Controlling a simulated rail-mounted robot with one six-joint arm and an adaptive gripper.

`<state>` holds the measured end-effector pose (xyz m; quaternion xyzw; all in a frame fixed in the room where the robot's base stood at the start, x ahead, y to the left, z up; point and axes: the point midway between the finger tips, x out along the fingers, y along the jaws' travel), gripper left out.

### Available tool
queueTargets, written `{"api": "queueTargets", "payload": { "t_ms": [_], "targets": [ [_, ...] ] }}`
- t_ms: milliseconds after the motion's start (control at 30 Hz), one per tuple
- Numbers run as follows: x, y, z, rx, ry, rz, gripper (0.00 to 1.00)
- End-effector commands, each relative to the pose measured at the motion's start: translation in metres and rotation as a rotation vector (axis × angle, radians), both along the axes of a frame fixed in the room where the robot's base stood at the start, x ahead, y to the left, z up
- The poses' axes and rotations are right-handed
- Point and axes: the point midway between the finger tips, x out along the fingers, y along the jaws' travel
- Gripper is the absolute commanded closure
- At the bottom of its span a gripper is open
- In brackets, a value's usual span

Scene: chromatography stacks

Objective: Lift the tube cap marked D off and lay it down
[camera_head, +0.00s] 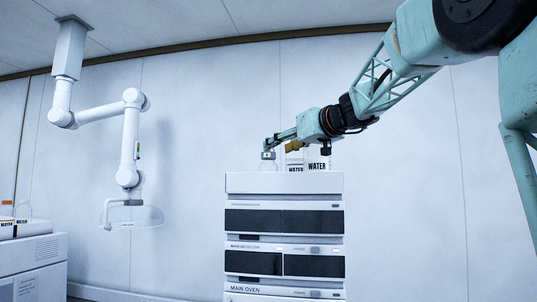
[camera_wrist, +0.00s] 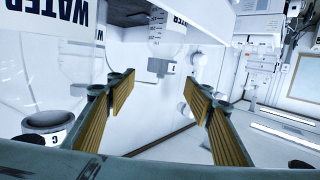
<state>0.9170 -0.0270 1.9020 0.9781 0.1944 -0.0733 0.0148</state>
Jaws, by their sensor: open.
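My gripper (camera_head: 276,142) is above the top of the instrument stack, reaching left over the bottles. In the wrist view its two orange-padded fingers (camera_wrist: 160,84) are spread apart with nothing between the pads. A grey-white cap (camera_wrist: 162,67) on a clear bottle (camera_wrist: 168,38) shows beyond the fingertips, apart from them; its mark is too small to read. Another cap (camera_wrist: 48,140), apparently marked C, is on the large WATER bottle at left, partly behind the left finger. I cannot make out a letter D in either view.
The stack (camera_head: 284,184) carries a clear bottle (camera_head: 268,160) under my gripper and WATER bottles (camera_head: 317,160) to the right. A white ceiling-mounted arm (camera_head: 130,150) hangs at left, over free space. More WATER bottles (camera_head: 6,226) stand on a white unit at far left.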

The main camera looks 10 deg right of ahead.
Motion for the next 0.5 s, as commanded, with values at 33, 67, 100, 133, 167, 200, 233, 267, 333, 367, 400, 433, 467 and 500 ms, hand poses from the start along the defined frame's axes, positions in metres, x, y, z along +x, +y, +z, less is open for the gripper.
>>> {"api": "queueTargets", "payload": {
  "t_ms": [33, 67, 100, 133, 167, 200, 233, 267, 333, 367, 400, 433, 467, 500],
  "targets": [
    [0.006, 0.003, 0.0, 0.0, 0.0, 0.001, 0.53],
    [0.009, 0.004, -0.001, 0.0, 0.001, 0.001, 0.53],
    [0.013, 0.006, -0.002, 0.001, 0.001, 0.001, 0.53],
    [0.015, 0.007, -0.002, 0.001, 0.001, 0.002, 0.53],
    [0.017, 0.008, -0.003, 0.001, 0.001, 0.002, 0.53],
    [0.02, 0.009, -0.003, 0.001, 0.001, 0.002, 0.53],
    [0.021, 0.01, -0.004, 0.001, 0.001, 0.001, 0.53],
    [0.023, 0.01, -0.004, 0.001, 0.001, 0.001, 0.53],
    [0.025, 0.01, -0.004, 0.0, 0.0, 0.0, 0.53],
    [0.025, 0.011, -0.004, 0.0, 0.0, 0.0, 0.53],
    [0.026, 0.011, -0.004, 0.0, 0.0, 0.0, 0.53],
    [0.026, 0.011, -0.004, 0.0, 0.0, 0.0, 0.53],
    [0.026, 0.011, -0.004, 0.0, 0.0, 0.0, 0.53],
    [0.026, 0.011, -0.004, 0.0, 0.0, 0.0, 0.53]
  ]
}}
